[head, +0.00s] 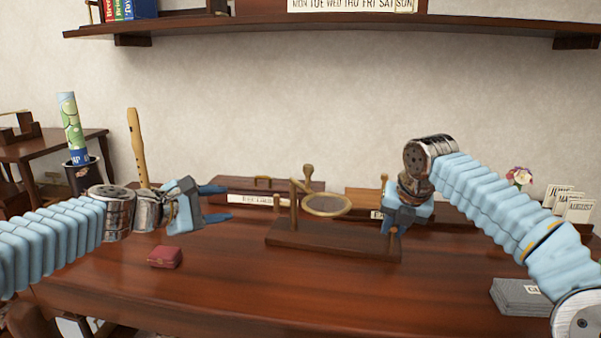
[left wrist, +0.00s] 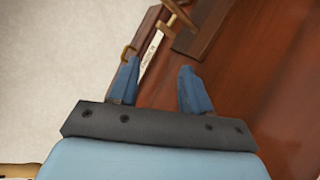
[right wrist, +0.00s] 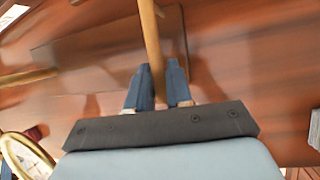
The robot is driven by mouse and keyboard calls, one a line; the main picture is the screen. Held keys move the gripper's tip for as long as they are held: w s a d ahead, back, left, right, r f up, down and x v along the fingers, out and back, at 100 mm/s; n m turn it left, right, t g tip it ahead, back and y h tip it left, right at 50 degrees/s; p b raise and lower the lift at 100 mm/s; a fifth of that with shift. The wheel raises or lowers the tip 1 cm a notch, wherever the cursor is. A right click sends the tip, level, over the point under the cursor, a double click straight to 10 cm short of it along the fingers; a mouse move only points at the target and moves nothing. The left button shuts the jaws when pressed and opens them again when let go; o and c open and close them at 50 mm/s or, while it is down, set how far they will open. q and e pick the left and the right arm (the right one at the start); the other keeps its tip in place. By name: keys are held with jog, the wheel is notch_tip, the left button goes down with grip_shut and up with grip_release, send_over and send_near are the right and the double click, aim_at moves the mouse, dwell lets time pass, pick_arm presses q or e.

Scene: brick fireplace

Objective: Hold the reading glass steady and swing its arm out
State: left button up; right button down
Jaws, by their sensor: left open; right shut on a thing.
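The reading glass stands on the wooden table, with a brown plank base (head: 320,241) and a round brass-rimmed lens (head: 326,205). The lens rim shows at the lower left of the right wrist view (right wrist: 30,152). A wooden post with a peg (head: 293,205) rises at the base's left end. My right gripper (head: 392,227) is at the base's right end, shut on a wooden post (right wrist: 150,40), which passes between its fingers. My left gripper (head: 227,203) is open and empty, left of the stand and apart from it. Its fingers also show apart in the left wrist view (left wrist: 158,72).
A labelled wooden box (head: 232,184) with a handle lies behind the stand; another box (head: 362,203) is partly hidden. A small red box (head: 164,257) lies front left. A grey stack (head: 518,297) and standing cards (head: 572,206) are at the right. The table's front middle is clear.

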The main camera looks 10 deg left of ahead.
aim_at(304, 171)
pick_arm(q)
jog(key=d+r+n+t+h, duration=0.1)
jog(key=d+r+n+h, duration=0.35)
jog(key=d+n, duration=0.55)
jog(key=shift+t, duration=0.3)
jog(key=x, duration=1.1)
jog(key=shift+s+d+r, duration=0.1)
jog(key=shift+d+r, duration=0.2)
jog(key=shift+r, duration=0.1)
grip_shut()
